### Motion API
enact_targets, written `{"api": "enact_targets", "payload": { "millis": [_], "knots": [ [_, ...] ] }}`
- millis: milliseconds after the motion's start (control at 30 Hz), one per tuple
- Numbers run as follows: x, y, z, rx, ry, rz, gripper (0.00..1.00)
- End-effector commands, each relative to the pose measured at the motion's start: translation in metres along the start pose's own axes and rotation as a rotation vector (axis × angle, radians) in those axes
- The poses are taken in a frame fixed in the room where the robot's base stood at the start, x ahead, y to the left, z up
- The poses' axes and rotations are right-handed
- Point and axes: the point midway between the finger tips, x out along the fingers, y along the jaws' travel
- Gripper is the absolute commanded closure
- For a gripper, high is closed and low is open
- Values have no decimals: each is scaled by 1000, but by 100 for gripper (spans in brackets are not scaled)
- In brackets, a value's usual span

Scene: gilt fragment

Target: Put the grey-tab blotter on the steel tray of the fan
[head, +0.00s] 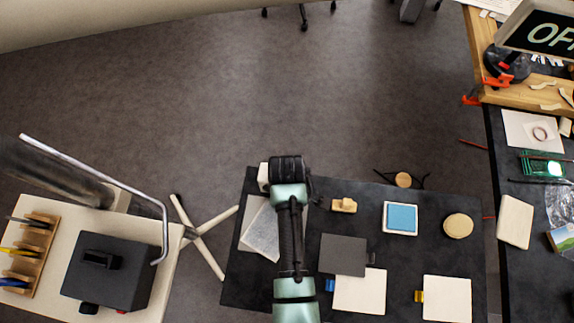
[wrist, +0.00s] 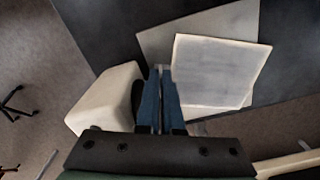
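A pale blotter with a greyish middle (wrist: 220,70) lies askew over a light grey flat plate (wrist: 165,42), which looks like the steel tray. In the head view this pale grey sheet (head: 264,238) is left of my arm, partly covered by it. No tab shows, so I cannot confirm it is the grey-tab one. A cream, rounded housing with a dark round opening, probably the fan (wrist: 100,97), stands just left of my fingers. My gripper (wrist: 161,68) points down between housing and blotter, its blue fingers close together. Nothing visible is held between them.
A dark grey square (head: 343,254), a blue-tab blotter (head: 360,292) and a yellow-tab blotter (head: 447,298) lie right of my arm. Behind them are a small wooden block (head: 344,205), a blue pad (head: 400,218) and a round disc (head: 458,226). A side table (head: 150,245) stands left.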

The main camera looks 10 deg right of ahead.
Motion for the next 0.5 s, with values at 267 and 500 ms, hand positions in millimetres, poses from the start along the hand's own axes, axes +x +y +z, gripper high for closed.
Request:
{"api": "enact_targets", "payload": {
  "millis": [267, 500],
  "knots": [
    [1, 0, 0, 0, 0, 0, 84],
    [-5, 0, 0, 0, 1, 1, 84]
  ]
}}
